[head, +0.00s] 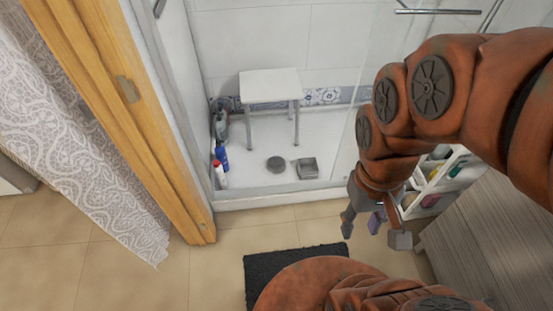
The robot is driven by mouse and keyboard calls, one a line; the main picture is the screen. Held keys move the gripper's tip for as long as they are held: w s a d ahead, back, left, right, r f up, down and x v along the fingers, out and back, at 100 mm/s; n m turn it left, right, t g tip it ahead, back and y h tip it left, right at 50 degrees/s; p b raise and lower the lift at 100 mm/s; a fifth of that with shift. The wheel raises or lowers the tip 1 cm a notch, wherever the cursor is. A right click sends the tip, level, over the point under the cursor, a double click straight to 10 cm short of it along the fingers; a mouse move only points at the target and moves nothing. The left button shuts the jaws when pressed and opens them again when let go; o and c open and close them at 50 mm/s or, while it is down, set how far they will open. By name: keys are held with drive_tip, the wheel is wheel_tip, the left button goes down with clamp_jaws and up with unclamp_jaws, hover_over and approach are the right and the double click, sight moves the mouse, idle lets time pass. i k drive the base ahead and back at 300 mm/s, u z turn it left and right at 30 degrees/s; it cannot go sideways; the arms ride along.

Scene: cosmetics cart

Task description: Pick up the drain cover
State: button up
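On the white shower floor lie two grey pieces: a round dark disc (276,164) and, just right of it, a square metallic piece (307,167). Either could be the drain cover; I cannot tell which from this view. My gripper (374,228) hangs at the right, outside the shower, in front of the cart. Its fingers are spread apart. A purple thing shows between them, and I see no grip on it. My gripper is well to the right of both grey pieces and does not touch them.
A white stool (270,88) stands behind the grey pieces. Several bottles (221,158) stand at the shower's left wall. A raised sill (268,200) and glass panel bound the shower. A white cart (440,180), wooden cabinet (475,240) and dark mat (262,268) are nearer.

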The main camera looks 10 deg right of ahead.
sight(275, 164)
drive_tip(key=z, duration=1.75)
drive_tip(key=i, duration=0.9)
drive_tip(key=u, duration=4.05)
